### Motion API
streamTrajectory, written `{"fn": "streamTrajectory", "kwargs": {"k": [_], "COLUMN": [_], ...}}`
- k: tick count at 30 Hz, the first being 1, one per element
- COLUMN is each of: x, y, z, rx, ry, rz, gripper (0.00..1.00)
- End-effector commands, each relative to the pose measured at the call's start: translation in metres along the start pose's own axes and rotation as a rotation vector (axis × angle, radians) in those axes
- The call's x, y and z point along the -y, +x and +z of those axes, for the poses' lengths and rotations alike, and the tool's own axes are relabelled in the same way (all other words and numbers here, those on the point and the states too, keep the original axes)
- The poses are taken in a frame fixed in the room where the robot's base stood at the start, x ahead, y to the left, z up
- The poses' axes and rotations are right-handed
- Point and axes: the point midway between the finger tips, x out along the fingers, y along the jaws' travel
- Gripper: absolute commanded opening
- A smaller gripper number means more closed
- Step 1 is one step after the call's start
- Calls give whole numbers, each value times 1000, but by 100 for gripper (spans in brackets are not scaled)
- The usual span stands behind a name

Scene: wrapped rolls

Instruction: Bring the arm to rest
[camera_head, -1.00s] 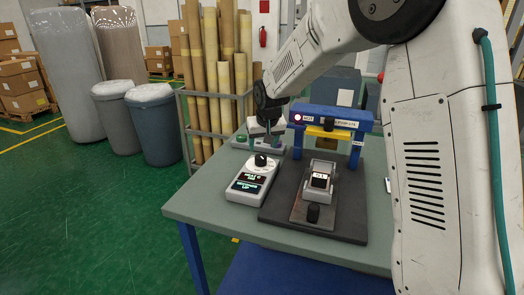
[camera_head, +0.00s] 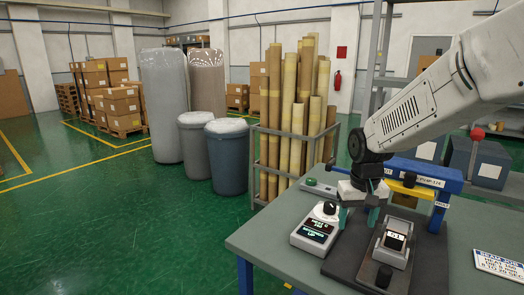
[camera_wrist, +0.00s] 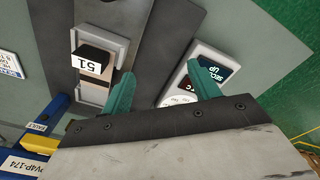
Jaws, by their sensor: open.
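My gripper (camera_head: 373,200) hangs from my white arm above the table, in front of the blue frame, pointing down. In the wrist view its two teal fingers (camera_wrist: 165,92) are apart with nothing held between them.
The blue frame (camera_head: 425,171) with a yellow bar stands close behind my gripper. A printed sign (camera_head: 499,266) lies on the table's right. A rack of cardboard tubes (camera_head: 290,115) stands behind the table.

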Motion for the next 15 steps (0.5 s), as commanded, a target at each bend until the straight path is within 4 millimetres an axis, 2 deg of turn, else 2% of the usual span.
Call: {"fn": "streamTrajectory", "kwargs": {"k": [1,6,12,15], "x": [-2,-8,-13,-14], "y": [-13,-47,-73,-80], "z": [24,107,198,237], "rx": [16,78,105,96], "ry": [-3,-9,-11,-10], "rz": [-1,-6,-17,-21], "gripper": [61,61,61,61]}}
